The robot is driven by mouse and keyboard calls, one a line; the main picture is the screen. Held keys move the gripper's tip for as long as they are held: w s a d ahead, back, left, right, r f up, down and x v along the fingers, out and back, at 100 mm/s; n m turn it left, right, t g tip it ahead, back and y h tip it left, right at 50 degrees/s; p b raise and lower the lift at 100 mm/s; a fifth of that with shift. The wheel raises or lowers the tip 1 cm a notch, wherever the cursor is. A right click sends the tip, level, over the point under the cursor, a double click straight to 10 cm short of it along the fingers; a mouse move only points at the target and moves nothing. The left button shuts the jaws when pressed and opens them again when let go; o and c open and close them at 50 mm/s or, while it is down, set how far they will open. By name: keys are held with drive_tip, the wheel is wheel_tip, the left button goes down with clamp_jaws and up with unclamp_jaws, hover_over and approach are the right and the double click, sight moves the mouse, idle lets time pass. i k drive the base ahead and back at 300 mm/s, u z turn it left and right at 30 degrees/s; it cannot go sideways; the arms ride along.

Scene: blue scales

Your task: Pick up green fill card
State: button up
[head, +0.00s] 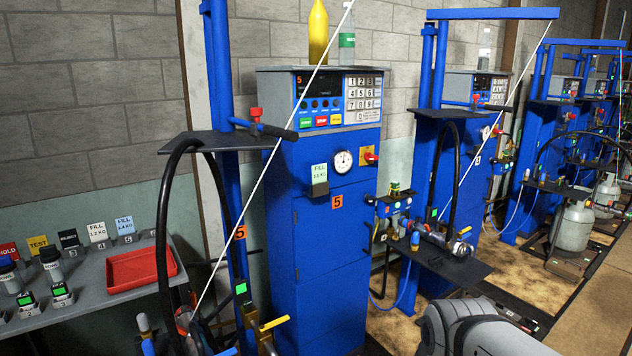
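A pale green card with FILL lettering (319,172) stands in a small dark holder (320,189) on the front of the nearest blue scale cabinet (312,245). It is below the keypad and left of the round gauge. Its small weight figure is hard to read. My gripper is not in view. Only a grey rounded part, which looks like my arm, shows at the bottom right, well apart from the card.
A grey bench at left carries a red tray (141,269) and a row of cards, among them a white FILL card (97,232) and a light blue one (125,225). A blue post with a black hose and slanting white line stands left of the cabinet.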

sight(319, 172)
drive_tip(key=z, duration=0.05)
drive_tip(key=i, duration=1)
drive_tip(key=u, duration=0.05)
